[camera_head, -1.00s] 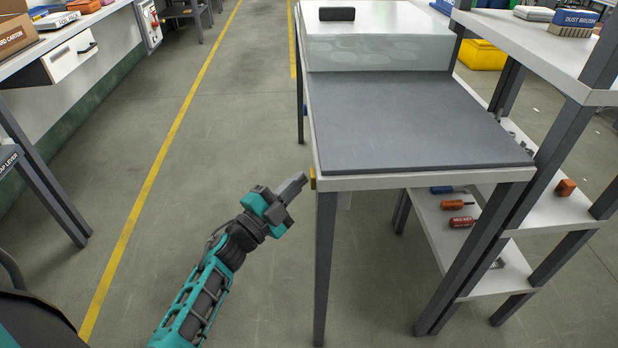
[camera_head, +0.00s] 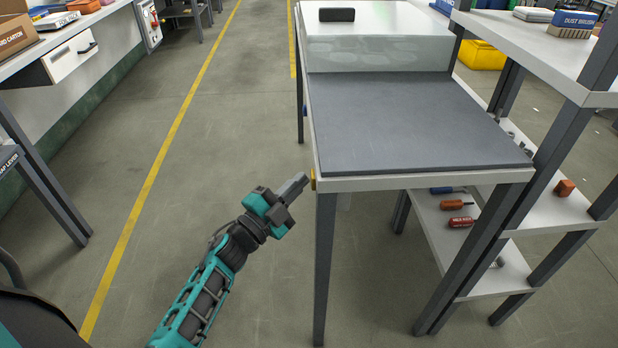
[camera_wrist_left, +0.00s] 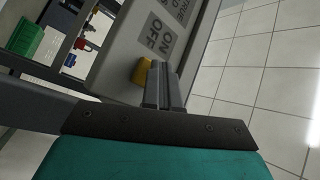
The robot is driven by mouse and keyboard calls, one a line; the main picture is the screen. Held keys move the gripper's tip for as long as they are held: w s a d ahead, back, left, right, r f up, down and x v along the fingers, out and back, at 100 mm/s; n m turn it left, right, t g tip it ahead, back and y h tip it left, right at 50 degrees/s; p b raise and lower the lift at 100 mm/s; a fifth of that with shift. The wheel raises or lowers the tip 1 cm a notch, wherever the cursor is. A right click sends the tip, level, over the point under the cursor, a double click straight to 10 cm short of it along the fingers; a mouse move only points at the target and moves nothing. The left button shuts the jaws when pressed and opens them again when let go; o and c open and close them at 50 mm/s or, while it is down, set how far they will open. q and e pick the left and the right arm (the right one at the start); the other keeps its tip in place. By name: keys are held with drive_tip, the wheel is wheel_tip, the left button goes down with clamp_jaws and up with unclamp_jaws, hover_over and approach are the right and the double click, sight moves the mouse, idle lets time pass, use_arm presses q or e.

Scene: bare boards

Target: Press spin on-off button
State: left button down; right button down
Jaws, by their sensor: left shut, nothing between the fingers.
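A yellow button (camera_head: 313,179) sits on the left side of the workbench near its front corner. In the left wrist view the yellow button (camera_wrist_left: 143,72) is beside a label (camera_wrist_left: 160,36) that reads ON OFF. My left gripper (camera_head: 303,178) is shut and empty, with its tips right at the button. In the left wrist view the closed fingers (camera_wrist_left: 162,75) cover part of the button's right side. I cannot tell for sure whether they touch it. My right gripper is not in view.
The workbench (camera_head: 400,125) has a dark mat top and grey legs. A shelf unit (camera_head: 545,55) with tools stands at the right. Another bench (camera_head: 70,45) is at the left. The floor between is clear.

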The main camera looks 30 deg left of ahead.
use_arm(q)
drive_tip(key=s+a, duration=0.3)
drive_tip(key=a, duration=0.2)
drive_tip(key=shift+p, duration=0.35)
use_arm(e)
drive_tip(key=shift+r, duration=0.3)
use_arm(q)
drive_tip(key=shift+s, duration=0.15)
